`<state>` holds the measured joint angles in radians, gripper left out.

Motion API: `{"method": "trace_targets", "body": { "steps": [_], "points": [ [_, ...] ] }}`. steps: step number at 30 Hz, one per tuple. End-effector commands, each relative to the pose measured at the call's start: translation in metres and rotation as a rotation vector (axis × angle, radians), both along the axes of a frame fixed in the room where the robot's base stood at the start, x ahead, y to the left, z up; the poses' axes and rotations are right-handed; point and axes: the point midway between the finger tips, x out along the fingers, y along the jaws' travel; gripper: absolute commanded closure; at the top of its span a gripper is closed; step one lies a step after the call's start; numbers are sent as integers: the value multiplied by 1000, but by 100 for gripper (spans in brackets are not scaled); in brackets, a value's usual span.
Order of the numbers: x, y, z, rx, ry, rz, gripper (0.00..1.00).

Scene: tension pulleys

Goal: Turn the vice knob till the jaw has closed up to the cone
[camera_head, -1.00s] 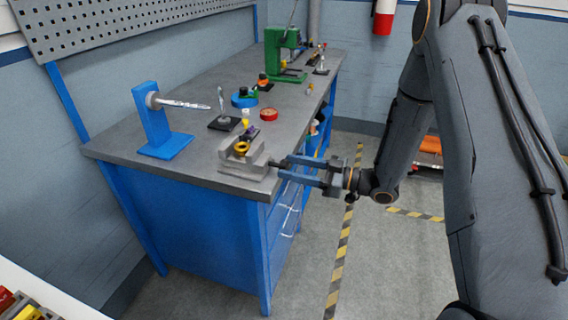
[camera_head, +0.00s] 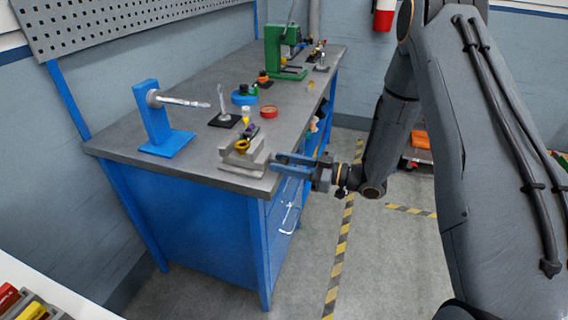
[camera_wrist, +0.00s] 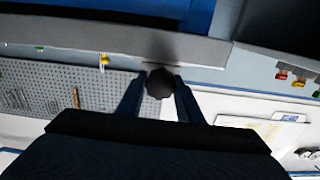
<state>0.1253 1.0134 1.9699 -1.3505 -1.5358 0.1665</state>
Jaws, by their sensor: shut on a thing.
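The grey vice (camera_head: 229,161) sits at the near right corner of the bench top. A yellow ring-shaped piece (camera_head: 241,146), probably the cone, is at its jaws; any gap there is too small to make out. The dark lobed vice knob (camera_wrist: 160,84) shows between my fingers in the wrist view; in the head view my fingers hide it. My gripper (camera_head: 276,161) reaches in from the right at the vice's outer side. In the wrist view my gripper (camera_wrist: 159,92) is shut on the knob, one finger on each side.
A blue stand with a pale spindle (camera_head: 158,125) is left of the vice. A small black-based stand (camera_head: 224,121), a red round dish (camera_head: 268,111) and a green machine (camera_head: 273,50) stand farther back. Open floor lies right of the bench.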

Motion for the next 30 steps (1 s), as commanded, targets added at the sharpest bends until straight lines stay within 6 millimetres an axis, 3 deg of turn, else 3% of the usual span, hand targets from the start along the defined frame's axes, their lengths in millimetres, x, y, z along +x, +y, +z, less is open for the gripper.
{"method": "trace_targets", "body": {
  "steps": [30],
  "points": [
    [3, -1, 0, 212, 581, 0, 90]
  ]
}}
